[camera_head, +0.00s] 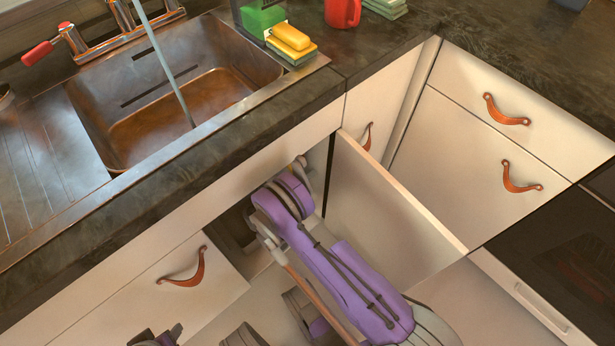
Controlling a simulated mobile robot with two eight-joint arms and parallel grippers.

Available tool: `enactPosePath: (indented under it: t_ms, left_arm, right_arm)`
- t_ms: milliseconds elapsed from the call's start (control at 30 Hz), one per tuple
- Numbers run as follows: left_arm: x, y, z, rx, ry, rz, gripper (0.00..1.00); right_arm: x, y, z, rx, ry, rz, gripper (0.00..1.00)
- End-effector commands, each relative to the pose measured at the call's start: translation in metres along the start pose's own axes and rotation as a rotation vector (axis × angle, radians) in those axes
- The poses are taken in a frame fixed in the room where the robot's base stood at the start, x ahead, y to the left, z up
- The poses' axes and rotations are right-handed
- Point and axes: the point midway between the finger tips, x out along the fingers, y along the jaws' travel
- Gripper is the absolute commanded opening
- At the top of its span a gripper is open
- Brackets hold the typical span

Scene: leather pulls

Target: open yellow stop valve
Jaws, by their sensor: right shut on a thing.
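My purple right arm (345,280) comes up from the bottom and reaches into the cabinet opening, left of the open door (385,215). Its end is at the opening, under the counter edge. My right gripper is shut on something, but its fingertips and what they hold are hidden. Dark parts at the bottom edge (160,338) look like the tip of my left gripper, mostly cut off; its jaws cannot be read.
Water runs from the tap (108,38) into the sink (205,105). The open door stands close on the right of my arm. A closed front with a leather pull (187,270) is on the left. Soap, sponges (291,40) and a red mug (342,12) stand on the counter.

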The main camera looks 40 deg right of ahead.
Motion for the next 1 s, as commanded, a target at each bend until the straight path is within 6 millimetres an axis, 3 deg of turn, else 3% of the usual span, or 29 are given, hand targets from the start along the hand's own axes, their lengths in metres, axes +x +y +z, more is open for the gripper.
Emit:
enactPosePath:
  t_ms: [400,1000]
  left_arm:
    - [0.000,0.000,0.000,0.000,0.000,0.000,0.50]
    - [0.000,0.000,0.000,0.000,0.000,0.000,0.50]
  right_arm:
    - [-0.001,-0.018,0.003,-0.265,0.000,0.000,0.00]
    - [-0.001,-0.023,0.005,-0.340,-0.001,0.000,0.00]
